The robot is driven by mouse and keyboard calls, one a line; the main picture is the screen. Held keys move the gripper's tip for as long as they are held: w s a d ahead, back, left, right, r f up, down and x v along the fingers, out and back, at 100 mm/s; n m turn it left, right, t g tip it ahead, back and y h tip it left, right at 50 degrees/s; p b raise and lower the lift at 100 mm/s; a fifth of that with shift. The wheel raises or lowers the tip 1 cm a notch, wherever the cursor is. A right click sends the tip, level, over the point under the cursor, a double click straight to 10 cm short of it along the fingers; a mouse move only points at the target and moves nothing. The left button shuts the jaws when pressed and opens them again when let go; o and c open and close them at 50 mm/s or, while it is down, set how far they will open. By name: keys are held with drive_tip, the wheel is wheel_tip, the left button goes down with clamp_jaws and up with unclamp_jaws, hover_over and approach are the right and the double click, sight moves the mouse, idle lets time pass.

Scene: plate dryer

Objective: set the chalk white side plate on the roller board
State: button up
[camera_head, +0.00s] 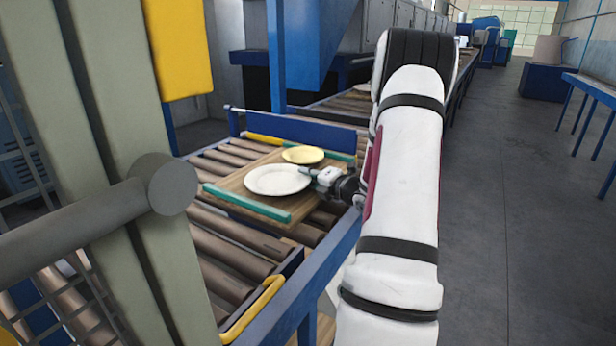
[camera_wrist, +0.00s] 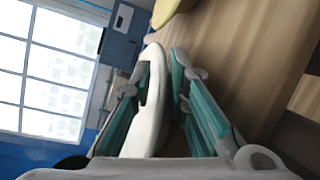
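The chalk white side plate (camera_head: 278,180) lies roughly level over the wooden roller board (camera_head: 235,188), which has teal strips along its edges. Whether the plate rests on the board or is just above it cannot be told. My gripper (camera_head: 318,177) is at the plate's right edge. In the wrist view the teal-padded fingers of my gripper (camera_wrist: 165,75) stand close together on either side of the plate's rim (camera_wrist: 153,110). The left finger overlaps the rim, and a narrow dark gap shows beside the right finger. The board (camera_wrist: 245,55) fills the right of that view.
A pale yellow plate (camera_head: 302,155) sits on the board behind the white one and shows partly in the wrist view. Brown rollers (camera_head: 235,255) run around the board, with a blue frame rail (camera_head: 325,265) in front and a blue panel (camera_head: 300,131) behind.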

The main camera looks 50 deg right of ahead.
drive_tip(key=p+v, duration=0.2)
drive_tip(key=v, duration=1)
drive_tip(key=shift+f, duration=0.1)
drive_tip(key=shift+s, duration=0.1)
